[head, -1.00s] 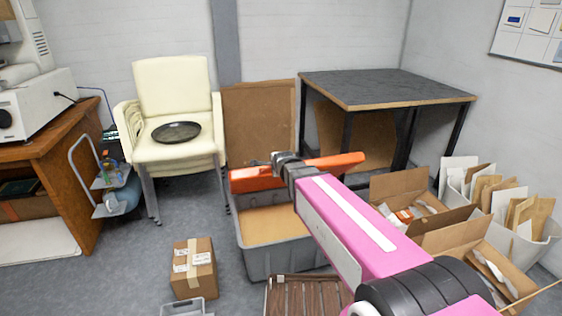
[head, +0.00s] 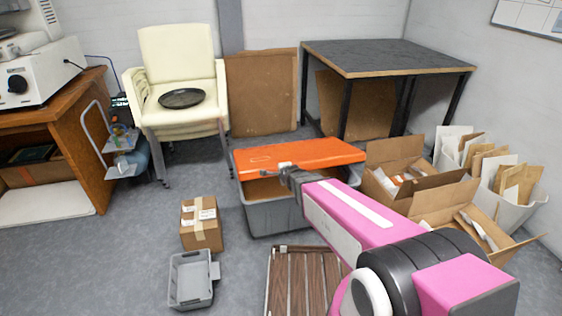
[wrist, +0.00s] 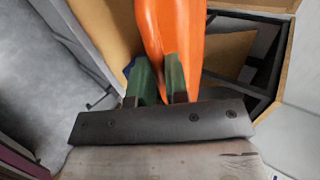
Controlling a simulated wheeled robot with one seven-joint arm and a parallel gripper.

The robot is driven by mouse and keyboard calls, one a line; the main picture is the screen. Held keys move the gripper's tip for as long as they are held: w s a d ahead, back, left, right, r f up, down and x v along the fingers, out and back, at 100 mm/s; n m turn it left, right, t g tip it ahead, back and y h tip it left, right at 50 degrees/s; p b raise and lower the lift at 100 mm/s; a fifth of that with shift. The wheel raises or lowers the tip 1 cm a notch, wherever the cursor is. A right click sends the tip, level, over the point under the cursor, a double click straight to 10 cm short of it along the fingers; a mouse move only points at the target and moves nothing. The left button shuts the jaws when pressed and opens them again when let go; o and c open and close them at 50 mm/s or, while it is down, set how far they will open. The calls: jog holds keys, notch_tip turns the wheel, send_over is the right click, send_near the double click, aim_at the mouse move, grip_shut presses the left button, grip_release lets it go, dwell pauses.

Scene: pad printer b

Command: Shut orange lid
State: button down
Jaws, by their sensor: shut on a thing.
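The orange lid (head: 300,155) slants over the grey bin (head: 275,218) and covers most of its opening in the head view. Its front edge stands above the bin's front rim, and a strip of the tan inside shows in the gap. My gripper (head: 268,172) is at the lid's front edge, partly hidden by my wrist. In the wrist view the green fingers of my gripper (wrist: 158,80) are shut on the orange lid (wrist: 172,30). The lid's hinge side is not clearly visible.
Open cardboard boxes (head: 395,165) stand close to the bin's right. A slatted brown panel (head: 300,285) lies in front. A taped carton (head: 201,230) and a small grey tray (head: 190,282) are at the left. Stacked cream chairs (head: 178,55) and a dark table (head: 385,58) stand behind.

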jog(key=s+f+t, duration=0.1)
jog(key=s+f, duration=0.2)
jog(key=f, duration=1)
jog(key=shift+s+d+f+t, duration=0.3)
jog(key=shift+d+f, duration=0.1)
jog(key=shift+d, duration=0.05)
jog(key=c, duration=1.1)
grip_release()
jog(key=v, duration=1.1)
jog(key=shift+w+d, duration=0.1)
jog(key=shift+d, duration=0.05)
